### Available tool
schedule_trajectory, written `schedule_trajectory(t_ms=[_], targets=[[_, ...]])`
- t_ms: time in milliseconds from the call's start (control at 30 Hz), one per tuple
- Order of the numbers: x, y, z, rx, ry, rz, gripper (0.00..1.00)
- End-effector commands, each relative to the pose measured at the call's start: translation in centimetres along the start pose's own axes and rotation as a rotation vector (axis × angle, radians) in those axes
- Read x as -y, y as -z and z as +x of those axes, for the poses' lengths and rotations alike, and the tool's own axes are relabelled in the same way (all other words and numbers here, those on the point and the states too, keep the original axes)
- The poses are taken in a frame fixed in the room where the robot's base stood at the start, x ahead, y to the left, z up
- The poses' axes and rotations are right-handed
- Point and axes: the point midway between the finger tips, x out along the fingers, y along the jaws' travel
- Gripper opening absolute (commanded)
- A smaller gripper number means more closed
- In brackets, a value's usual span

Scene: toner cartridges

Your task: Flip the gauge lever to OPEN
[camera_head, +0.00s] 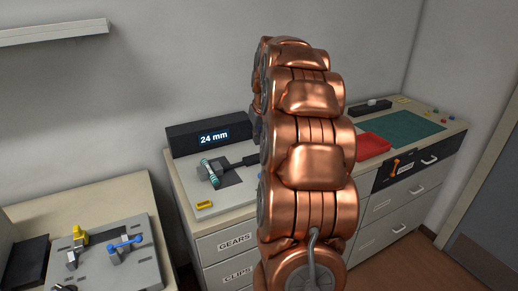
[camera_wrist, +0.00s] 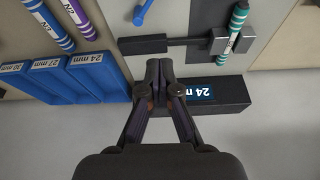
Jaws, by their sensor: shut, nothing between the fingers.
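The gauge display (camera_head: 208,135) is a black box reading 24 mm; it also shows upside down in the wrist view (camera_wrist: 232,94). A teal-and-white striped cartridge (camera_wrist: 238,25) sits against a grey block (camera_wrist: 232,42) on the gauge, with a dark bar (camera_wrist: 165,44) pointing at the block. A blue handle (camera_wrist: 143,11), possibly the gauge lever, is cut off at the wrist view's top edge; its setting is unclear. My gripper (camera_wrist: 159,64) is shut and empty, its tips appearing close to the bar and left of the display. Contact cannot be told. My arm hides the gripper in the head view.
Blue bins (camera_wrist: 97,75) marked 24, 27 and 30 mm lie left in the wrist view, with striped cartridges (camera_wrist: 88,20) above. In the head view, a fixture (camera_head: 125,244) with yellow and blue handles stands left; a red tray (camera_head: 373,146) and green mat (camera_head: 402,128) lie right.

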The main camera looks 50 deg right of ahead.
Motion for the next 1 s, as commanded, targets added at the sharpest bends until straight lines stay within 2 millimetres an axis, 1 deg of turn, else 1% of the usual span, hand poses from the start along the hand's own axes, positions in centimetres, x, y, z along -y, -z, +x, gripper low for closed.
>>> schedule_trajectory(t_ms=[167,400,533,800,1000], targets=[[0.0,0.0,2.5,0.005,0.001,0.0,0.0],[0.1,-0.1,6.9,0.009,0.002,-0.001,0.0],[0.1,-0.3,9.0,0.009,0.002,0.0,0.0],[0.1,-2.7,9.4,0.007,0.002,0.001,0.0],[0.0,-3.6,9.7,0.003,0.001,0.0,0.0]])
